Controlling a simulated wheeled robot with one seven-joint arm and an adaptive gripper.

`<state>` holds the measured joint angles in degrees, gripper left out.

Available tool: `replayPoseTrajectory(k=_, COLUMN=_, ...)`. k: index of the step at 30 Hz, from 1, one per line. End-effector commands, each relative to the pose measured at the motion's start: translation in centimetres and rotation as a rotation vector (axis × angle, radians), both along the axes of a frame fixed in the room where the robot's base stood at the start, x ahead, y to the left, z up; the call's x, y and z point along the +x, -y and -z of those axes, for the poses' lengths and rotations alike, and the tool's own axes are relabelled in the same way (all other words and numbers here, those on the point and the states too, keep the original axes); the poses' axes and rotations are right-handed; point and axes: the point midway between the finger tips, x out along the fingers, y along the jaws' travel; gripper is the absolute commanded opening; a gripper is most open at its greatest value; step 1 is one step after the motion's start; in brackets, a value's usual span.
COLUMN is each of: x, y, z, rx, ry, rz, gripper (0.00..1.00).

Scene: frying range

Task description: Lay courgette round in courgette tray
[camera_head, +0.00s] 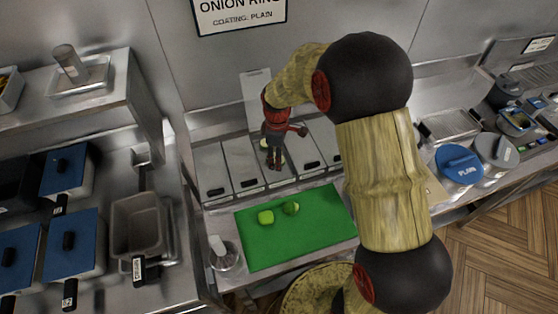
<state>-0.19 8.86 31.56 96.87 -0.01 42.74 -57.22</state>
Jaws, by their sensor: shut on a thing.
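My gripper (274,163) points down over the open tray (260,152) in the row of metal trays behind the green board. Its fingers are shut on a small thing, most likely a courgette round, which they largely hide. The tray's lid (256,92) stands raised behind it. A pale green patch shows beside the gripper at the tray, too small to make out. Two green pieces lie on the green board (325,222): a lighter one (265,217) at left and a darker one (291,208) beside it. I cannot read which tray is labelled courgette.
Closed lidded trays (213,172) flank the open one. A clear bottle (222,254) stands left of the board. A fryer basket (138,225) and blue-lidded containers (72,242) are at left. A blue-lidded PLAIN tub (459,166) is at right. My arm crosses the board's right side.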

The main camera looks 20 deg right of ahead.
Motion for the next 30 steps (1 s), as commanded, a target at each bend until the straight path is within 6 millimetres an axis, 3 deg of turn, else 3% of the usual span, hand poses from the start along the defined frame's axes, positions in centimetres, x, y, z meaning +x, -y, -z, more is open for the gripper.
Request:
replayPoseTrajectory(k=18, x=0.0, y=0.0, z=7.1, rx=0.0, ry=0.0, rz=0.0, gripper=0.24)
replayPoseTrajectory(k=29, x=0.0, y=0.0, z=7.6, rx=0.0, ry=0.001, rz=0.0, gripper=0.24)
replayPoseTrajectory(k=30, x=0.0, y=0.0, z=7.6, rx=-0.001, ry=0.001, rz=0.0, gripper=0.38)
